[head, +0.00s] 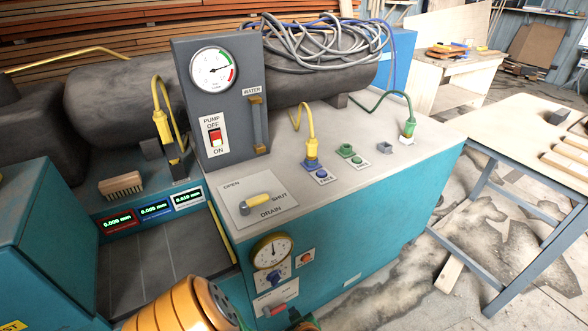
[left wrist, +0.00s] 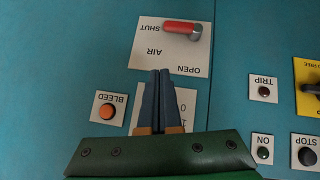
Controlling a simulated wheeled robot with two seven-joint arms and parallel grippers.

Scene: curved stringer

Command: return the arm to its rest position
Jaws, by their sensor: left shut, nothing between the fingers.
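My left arm comes in at the bottom of the head view as an orange and green link. My left gripper (head: 303,321) shows only as dark tips at the lower edge there. In the left wrist view my left gripper (left wrist: 160,74) has its two blue-grey fingers together, with nothing between them. The fingers lie in front of the teal panel (left wrist: 60,60) and partly cover a white plate with numbers. The red AIR handle (left wrist: 180,26) is beyond the fingertips, near SHUT, apart from them in the picture. My right gripper is not in view.
The cabinet front carries a gauge (head: 271,251), a blue selector (head: 276,262) and an orange BLEED button (left wrist: 107,112). On top are the yellow-handled DRAIN lever (head: 258,201), a PUMP switch box (head: 220,100) and plugged cables. A workbench (head: 510,125) stands at right, with floor between.

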